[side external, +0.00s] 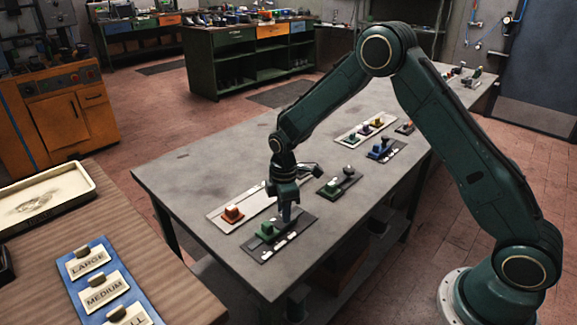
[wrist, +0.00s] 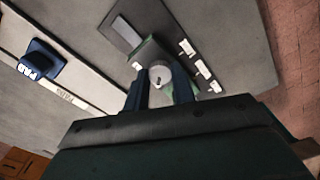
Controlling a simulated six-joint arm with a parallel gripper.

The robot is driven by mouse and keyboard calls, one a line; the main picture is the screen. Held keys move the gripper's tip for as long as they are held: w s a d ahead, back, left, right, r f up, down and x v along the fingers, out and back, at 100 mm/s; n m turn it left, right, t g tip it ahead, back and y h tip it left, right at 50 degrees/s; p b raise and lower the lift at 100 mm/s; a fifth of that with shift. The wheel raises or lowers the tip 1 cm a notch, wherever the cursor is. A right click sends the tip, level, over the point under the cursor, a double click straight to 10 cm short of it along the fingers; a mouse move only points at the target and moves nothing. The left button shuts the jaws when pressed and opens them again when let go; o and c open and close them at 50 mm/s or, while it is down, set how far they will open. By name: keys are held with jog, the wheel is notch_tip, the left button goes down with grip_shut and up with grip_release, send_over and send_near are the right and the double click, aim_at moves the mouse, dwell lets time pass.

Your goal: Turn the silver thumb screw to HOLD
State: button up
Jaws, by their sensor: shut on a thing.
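The silver thumb screw (wrist: 160,75) shows in the wrist view as a round pale head with a small dark mark, on a green block (wrist: 149,52). My gripper (wrist: 160,92) is shut on it, one blue finger on each side. In the side external view my gripper (side external: 287,218) points down at the dark plate (side external: 252,252), beside the green block (side external: 266,229); the screw is hidden there. Several white labels (wrist: 202,69) lie along the plate, with another on the other side of the screw. Their lettering is too small to read, so I cannot tell the screw's setting.
A pale strip with an orange block (side external: 232,214) lies just behind the plate. Another green fixture (side external: 339,184) and a blue one (side external: 381,150) stand farther along the grey table. The table's left end is clear.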

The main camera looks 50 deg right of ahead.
jog(key=m, duration=1.2)
jog(key=shift+m, duration=2.1)
jog(key=o, duration=1)
